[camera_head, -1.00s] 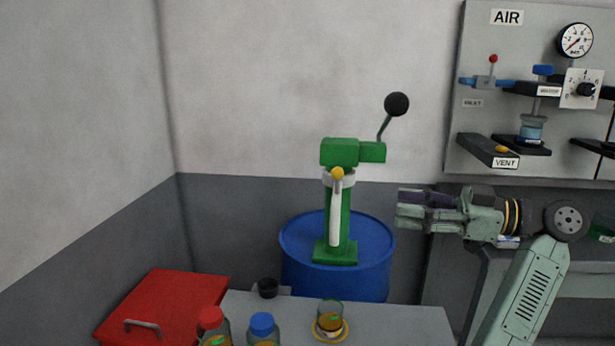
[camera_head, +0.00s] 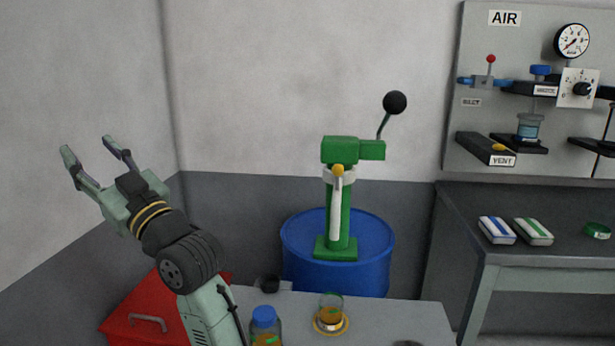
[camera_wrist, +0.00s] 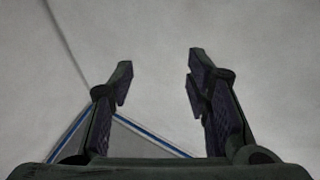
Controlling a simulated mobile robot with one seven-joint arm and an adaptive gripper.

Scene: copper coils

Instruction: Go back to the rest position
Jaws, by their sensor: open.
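My gripper (camera_head: 90,148) is raised at the left in the head view, above the red box and in front of the left wall. Its two fingers are spread apart and point up and to the left. In the wrist view my gripper (camera_wrist: 160,80) is open, with only bare wall and a blue-and-white striped edge (camera_wrist: 150,140) beyond the fingers. Nothing is held between them.
A red box (camera_head: 125,325) is partly hidden behind my arm. A blue-capped bottle (camera_head: 265,325) and an amber glass (camera_head: 331,315) stand on the front table (camera_head: 400,315). A green pump (camera_head: 340,205) tops a blue drum (camera_head: 365,265). A dark bench (camera_head: 540,205) holds packs at right.

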